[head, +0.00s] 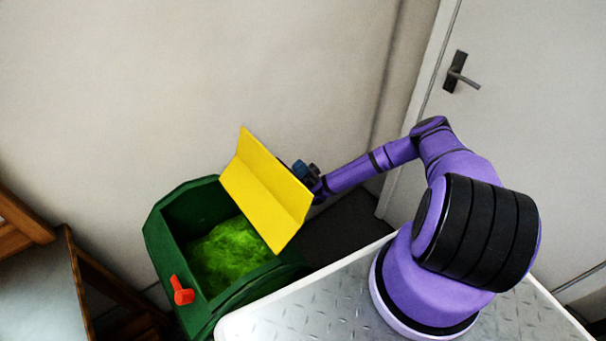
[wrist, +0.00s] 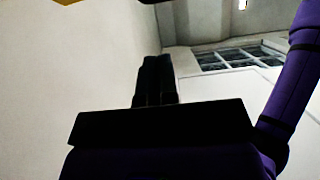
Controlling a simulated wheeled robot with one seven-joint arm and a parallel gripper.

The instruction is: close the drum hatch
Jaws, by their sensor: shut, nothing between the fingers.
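The drum (head: 174,237) is a dark green container with an open top, standing left of my base in the head view. Green material (head: 228,250) lies inside it. The yellow hatch (head: 262,185) is a bent panel standing raised along the drum's right side, so the opening is uncovered. A red latch (head: 181,290) sits on the drum's front left edge. My gripper is partly hidden behind the hatch's right edge in the head view; whether it touches the hatch I cannot tell. In the wrist view my gripper (wrist: 155,80) has its dark fingers together, with nothing between them.
A wooden chair or table (head: 72,275) stands left of the drum. The wall is close behind the drum and hatch. A grey door (head: 520,130) with a dark handle (head: 459,73) is at the right. A yellow edge shows at the wrist view's top left.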

